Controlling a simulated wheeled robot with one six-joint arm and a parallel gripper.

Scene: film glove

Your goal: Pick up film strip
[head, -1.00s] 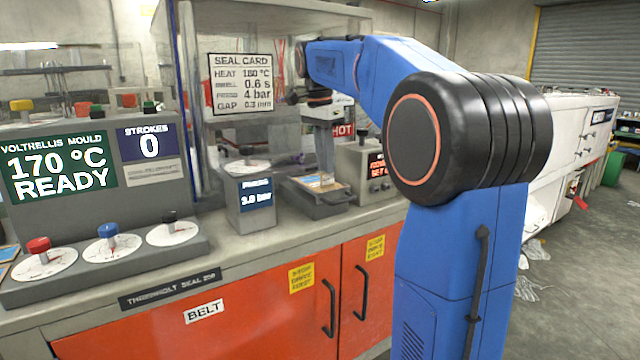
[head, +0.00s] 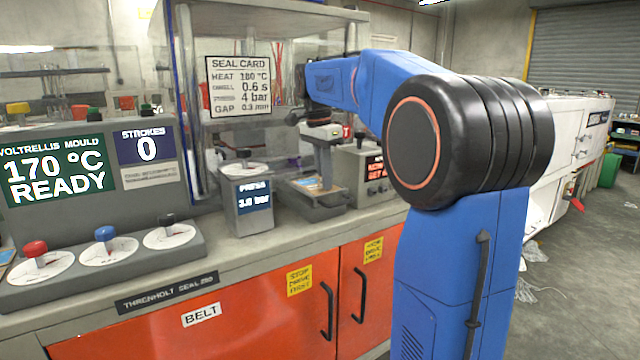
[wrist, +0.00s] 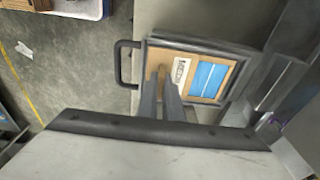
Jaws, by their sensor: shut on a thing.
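The film strip (wrist: 207,78) looks like a flat tan piece with a blue panel and a small printed label. It lies over a dark grey tray (wrist: 190,44) with a handle at its left end in the wrist view. My gripper (wrist: 163,72) is shut on the strip's tan end, left of the label, with its fingers pointing down at it. In the head view my gripper (head: 327,184) reaches down to the tray (head: 309,209) on the bench. The strip shows there only as a small tan and blue patch (head: 306,184), partly hidden by the fingers.
A grey box with a pressure display (head: 248,200) stands left of the tray. A grey box with a red-lettered display (head: 358,178) stands to its right. The seal card (head: 239,86) hangs behind. A control panel with several knobs (head: 105,250) fills the left.

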